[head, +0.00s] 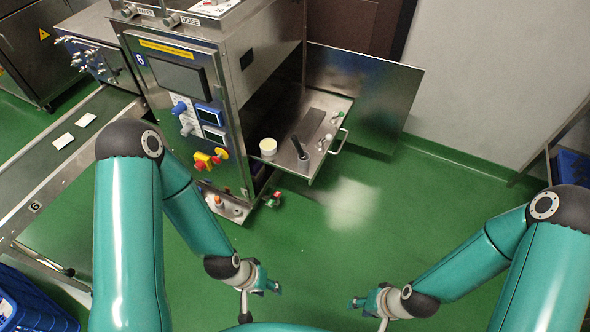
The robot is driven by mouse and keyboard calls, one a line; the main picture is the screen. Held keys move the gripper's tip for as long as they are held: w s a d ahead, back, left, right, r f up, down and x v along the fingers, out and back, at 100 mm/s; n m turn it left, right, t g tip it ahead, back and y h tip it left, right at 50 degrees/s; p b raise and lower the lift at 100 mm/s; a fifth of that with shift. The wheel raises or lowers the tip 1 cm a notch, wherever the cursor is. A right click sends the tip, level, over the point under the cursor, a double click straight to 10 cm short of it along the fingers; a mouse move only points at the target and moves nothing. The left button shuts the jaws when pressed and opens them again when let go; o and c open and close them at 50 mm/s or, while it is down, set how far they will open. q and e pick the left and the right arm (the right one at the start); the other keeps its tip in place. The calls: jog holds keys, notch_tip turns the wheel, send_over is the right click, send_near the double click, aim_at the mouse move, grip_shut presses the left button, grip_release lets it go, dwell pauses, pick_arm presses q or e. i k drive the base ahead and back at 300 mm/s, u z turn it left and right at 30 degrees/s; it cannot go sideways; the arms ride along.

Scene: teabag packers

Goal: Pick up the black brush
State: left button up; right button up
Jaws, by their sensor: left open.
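A black brush (301,148), its dark handle tilted up, is on the steel pull-out tray (285,157) at the right side of the packing machine. My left gripper (272,287) is open and empty over the green floor, lower in the picture and apart from the tray. My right gripper (356,303) is to the right of it, also over bare floor and away from the brush. It is too small and side-on to tell if its jaws are open.
A pale yellow cup (268,146) stands left of the brush. Small items (325,141) lie on the tray's right side, near its handle (339,142). An open steel door (365,95) stands behind. A conveyor (55,165) runs at left. The floor in front is clear.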

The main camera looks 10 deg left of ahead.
aim_at(294, 139)
jog(key=k, duration=0.65)
jog(key=z, duration=0.6)
jog(key=i, duration=2.2)
jog(key=u, duration=0.8)
jog(key=k, duration=0.85)
jog(key=u, duration=0.15)
jog(key=i, duration=0.85)
jog(key=z, duration=0.1)
